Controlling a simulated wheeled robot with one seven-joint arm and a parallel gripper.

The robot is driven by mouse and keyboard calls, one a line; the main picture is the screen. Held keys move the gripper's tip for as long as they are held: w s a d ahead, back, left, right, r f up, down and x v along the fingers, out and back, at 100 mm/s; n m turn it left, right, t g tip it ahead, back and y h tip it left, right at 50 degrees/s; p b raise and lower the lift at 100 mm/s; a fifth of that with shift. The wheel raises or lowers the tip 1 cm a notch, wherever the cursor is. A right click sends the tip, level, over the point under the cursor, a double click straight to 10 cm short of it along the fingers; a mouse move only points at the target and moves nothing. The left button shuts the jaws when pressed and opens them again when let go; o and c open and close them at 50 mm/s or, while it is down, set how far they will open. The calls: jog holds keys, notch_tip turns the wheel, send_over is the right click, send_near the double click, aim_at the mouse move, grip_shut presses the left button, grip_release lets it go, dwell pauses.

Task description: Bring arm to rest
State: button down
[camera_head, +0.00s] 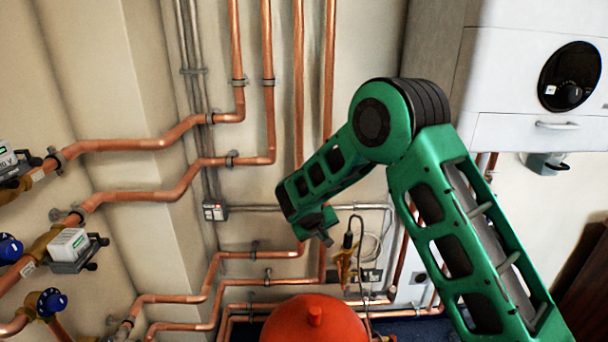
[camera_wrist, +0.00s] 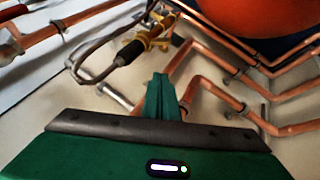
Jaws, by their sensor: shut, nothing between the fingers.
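My green arm reaches in from the lower right in the head view, bends at a high elbow and points down to the left. My gripper (camera_head: 322,230) hangs in front of the wall pipes, above and apart from the red vessel. In the wrist view the fingers of my gripper (camera_wrist: 162,95) are together with nothing between them. Copper pipes (camera_wrist: 205,85) and a brass valve fitting (camera_wrist: 145,42) lie beyond the fingertips. I cannot tell how far the fingertips are from the pipes.
A red vessel (camera_head: 315,322) stands at the bottom centre. Copper pipes (camera_head: 235,160) run along the wall. Valves with blue caps (camera_head: 50,302) and white-boxed actuators (camera_head: 72,245) are at the left. A white boiler (camera_head: 520,90) hangs at the upper right. Bare wall (camera_head: 555,200) shows below it.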

jog(key=s+d+r+m+g, duration=0.1)
jog(key=s+d+r+m, duration=0.1)
jog(key=s+d+r, duration=0.55)
jog(key=s+d+r+m+g, duration=0.1)
jog(key=s+d+r+g, duration=0.2)
jog(key=d, duration=0.7)
jog(key=s+d+r+m, duration=0.2)
jog(key=s+d+r, duration=0.3)
jog(key=s+d, duration=0.3)
jog(key=s+d+r+m+g+y, duration=0.1)
jog(key=s+d+r, duration=0.1)
jog(key=s+d, duration=0.35)
jog(key=s+d+r+m, duration=0.1)
jog(key=s+d+r, duration=0.1)
jog(key=s, duration=0.6)
jog(key=s+a+m+g+y, duration=0.1)
jog(key=s+m+y, duration=0.1)
jog(key=s, duration=1.6)
jog(key=shift+f+m+y, duration=0.2)
jog(key=shift+m+y, duration=0.1)
jog(key=shift+m, duration=0.1)
jog(key=shift+w+f+g, duration=0.25)
jog(key=shift+w+g, duration=0.05)
jog(key=shift+w, duration=0.3)
